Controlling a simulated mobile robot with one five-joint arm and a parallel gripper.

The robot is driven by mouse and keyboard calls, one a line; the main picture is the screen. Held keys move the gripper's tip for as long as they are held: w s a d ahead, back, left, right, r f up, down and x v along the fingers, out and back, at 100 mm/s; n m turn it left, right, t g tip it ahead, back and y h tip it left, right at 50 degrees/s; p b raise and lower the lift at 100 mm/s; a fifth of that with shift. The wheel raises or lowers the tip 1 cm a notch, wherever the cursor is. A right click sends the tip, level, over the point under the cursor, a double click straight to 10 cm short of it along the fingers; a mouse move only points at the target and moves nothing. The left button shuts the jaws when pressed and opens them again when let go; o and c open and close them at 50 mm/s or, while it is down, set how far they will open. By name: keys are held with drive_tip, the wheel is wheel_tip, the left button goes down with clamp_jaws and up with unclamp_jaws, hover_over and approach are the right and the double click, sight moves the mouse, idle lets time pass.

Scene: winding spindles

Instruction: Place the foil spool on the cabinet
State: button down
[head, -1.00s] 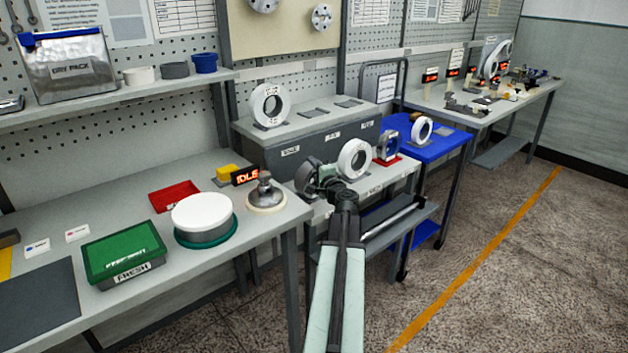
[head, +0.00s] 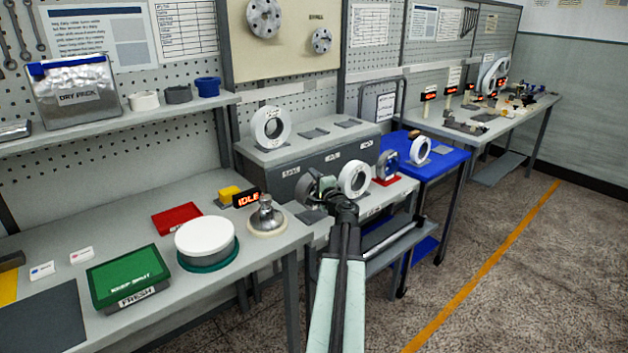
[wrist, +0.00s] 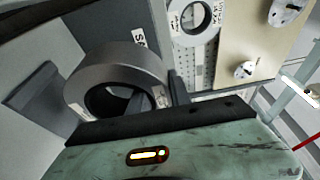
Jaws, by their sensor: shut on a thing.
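The foil spool, a grey metallic ring, is in my gripper; it shows in the head view (head: 304,187), partly hidden by the gripper, and large in the wrist view (wrist: 99,75). My gripper (head: 322,186) is shut on its rim and holds it just above the low bench, near a bare dark pad (head: 312,217). In the wrist view a dark finger stands at the ring's right side. The grey cabinet (head: 330,155) stands behind the gripper. A white spool (head: 270,127) stands upright on its left end; two dark pads (head: 314,133) (head: 348,123) on its top are bare.
Another white spool (head: 354,179) stands close to the right of my gripper, with a blue-framed spool (head: 387,165) beyond it. A blue cart (head: 445,150) is farther right. The left bench holds a metal-knobbed weight (head: 266,216) and a white-lidded round container (head: 206,237).

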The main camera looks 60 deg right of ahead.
wheel_tip(320, 180, up, 6)
drive_tip(key=p, duration=0.4)
drive_tip(key=shift+r+p, duration=0.2)
drive_tip(key=shift+p, duration=0.2)
